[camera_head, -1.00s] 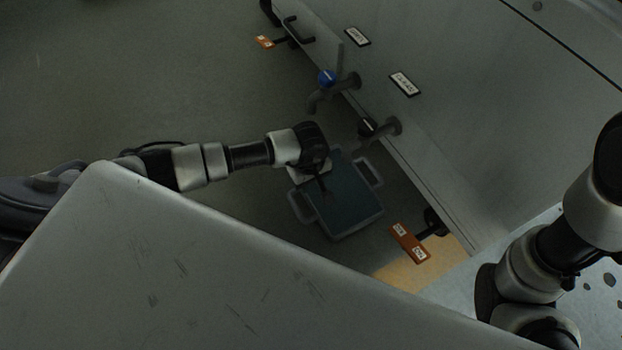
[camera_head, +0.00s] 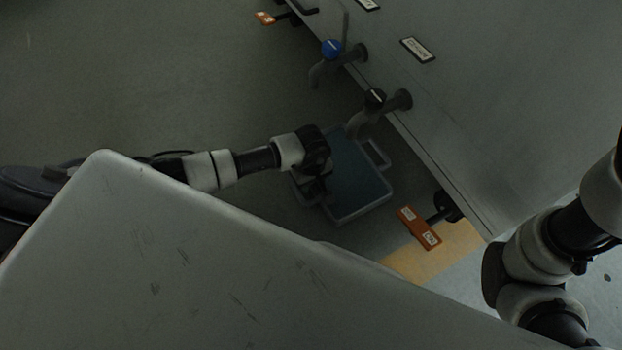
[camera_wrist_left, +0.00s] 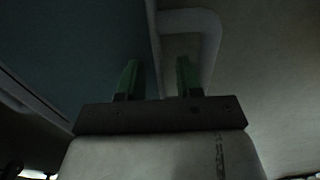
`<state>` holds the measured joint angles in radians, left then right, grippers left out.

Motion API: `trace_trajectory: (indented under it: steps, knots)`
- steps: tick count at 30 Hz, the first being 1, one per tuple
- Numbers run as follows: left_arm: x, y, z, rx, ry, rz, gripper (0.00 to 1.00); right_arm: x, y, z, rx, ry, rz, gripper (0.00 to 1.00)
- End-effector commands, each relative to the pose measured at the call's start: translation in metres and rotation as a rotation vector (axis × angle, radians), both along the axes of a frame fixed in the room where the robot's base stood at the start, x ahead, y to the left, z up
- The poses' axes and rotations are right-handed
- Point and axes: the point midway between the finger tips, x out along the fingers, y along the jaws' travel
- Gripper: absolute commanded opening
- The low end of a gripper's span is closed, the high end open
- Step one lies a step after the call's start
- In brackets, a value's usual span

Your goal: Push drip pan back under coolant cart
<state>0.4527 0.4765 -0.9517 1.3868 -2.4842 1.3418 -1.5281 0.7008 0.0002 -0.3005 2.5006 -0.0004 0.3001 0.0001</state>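The drip pan (camera_head: 352,180), a shallow tray with a blue-green inside, grey rim and loop handles, lies on the floor beside the coolant cart (camera_head: 500,95). Its right end is near the cart's lower edge, below a tap. My left gripper (camera_head: 317,190) is at the pan's left side and partly hides the left handle. In the left wrist view, its green fingers (camera_wrist_left: 158,68) are apart, with the pan's rim running between them and a handle (camera_wrist_left: 207,25) just beyond. I cannot tell whether they touch the pan. My right arm shows at the right; its gripper is out of view.
Two taps, one with a blue knob (camera_head: 331,48) and one with a black knob (camera_head: 375,98), stick out from the cart. An orange tag (camera_head: 418,228) hangs near the floor by a yellow floor patch (camera_head: 435,255). The floor at upper left is clear.

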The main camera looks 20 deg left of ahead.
Motion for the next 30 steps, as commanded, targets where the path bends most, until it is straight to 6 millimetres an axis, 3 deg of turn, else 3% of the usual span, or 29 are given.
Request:
trace_trajectory:
  steps: [3, 10, 30]
  knots:
    - [-0.0001, -0.0002, 0.0002, 0.0, 0.0, 0.0, 0.34, -0.0001, 0.0, 0.0003, 0.0, 0.0, 0.0, 0.74]
    - [-0.0002, -0.0002, 0.0002, 0.0, 0.0, 0.0, 0.0, -0.0001, 0.0, 0.0002, 0.0, 0.0, 0.0, 0.74]
    - [-0.0002, -0.0002, 0.0003, -0.001, 0.001, 0.0, 0.0, 0.0002, 0.0, 0.0002, 0.0, 0.001, 0.0, 0.74]
